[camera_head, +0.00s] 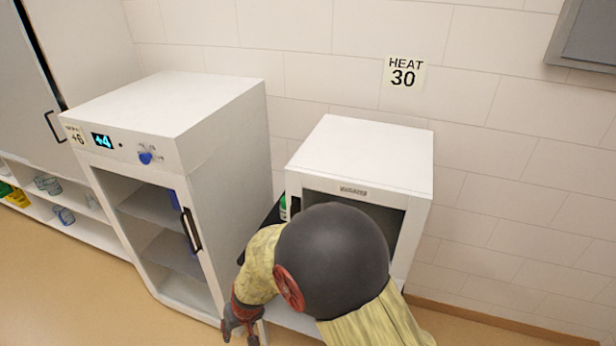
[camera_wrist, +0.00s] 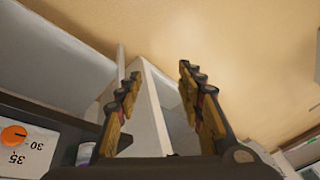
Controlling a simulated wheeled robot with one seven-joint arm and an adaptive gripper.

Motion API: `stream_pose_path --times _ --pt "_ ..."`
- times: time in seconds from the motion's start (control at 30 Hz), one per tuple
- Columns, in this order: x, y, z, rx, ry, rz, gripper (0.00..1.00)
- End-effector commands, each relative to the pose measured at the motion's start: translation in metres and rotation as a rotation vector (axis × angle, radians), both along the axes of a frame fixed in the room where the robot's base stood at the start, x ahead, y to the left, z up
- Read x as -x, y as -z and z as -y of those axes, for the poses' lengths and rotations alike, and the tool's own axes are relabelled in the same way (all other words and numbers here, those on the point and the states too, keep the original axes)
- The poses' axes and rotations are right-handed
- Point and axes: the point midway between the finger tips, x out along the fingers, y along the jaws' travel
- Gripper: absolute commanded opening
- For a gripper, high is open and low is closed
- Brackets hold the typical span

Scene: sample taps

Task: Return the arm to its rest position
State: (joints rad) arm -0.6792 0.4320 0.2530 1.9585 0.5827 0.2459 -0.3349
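My arm (camera_head: 335,255), with a dark round joint and yellow sleeves, reaches across the front of the white heating cabinet (camera_head: 365,155). My gripper (camera_head: 240,330) hangs low at the bottom edge of the head view, left of that cabinet and in front of the fridge's right side. In the wrist view my gripper (camera_wrist: 158,72) shows two spread fingers with a clear gap and nothing held between them. The arm hides much of the heating cabinet's opening.
A white fridge (camera_head: 165,110) with a +4 display and blue knob stands left. A HEAT 30 sign (camera_head: 404,74) is on the wall. A green-topped bottle (camera_head: 283,207) shows beside the heating cabinet. The wrist view shows an orange dial (camera_wrist: 14,136). Floor is clear at front left.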

Motion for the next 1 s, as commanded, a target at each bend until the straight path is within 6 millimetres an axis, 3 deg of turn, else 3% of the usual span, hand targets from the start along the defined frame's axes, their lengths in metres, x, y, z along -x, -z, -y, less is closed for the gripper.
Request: stream_pose_path --times 0.03,0.1,0.4,0.7,1.0 --pt "0.007 -0.025 0.018 -0.001 0.012 -0.027 0.38" --pt "0.019 -0.053 0.043 0.01 0.024 -0.068 0.38" --pt "0.075 -0.153 0.165 0.097 0.102 -0.154 0.38" --pt "0.127 -0.226 0.278 0.178 0.203 -0.093 0.38" --pt "0.154 -0.287 0.353 0.166 0.355 0.124 0.38"
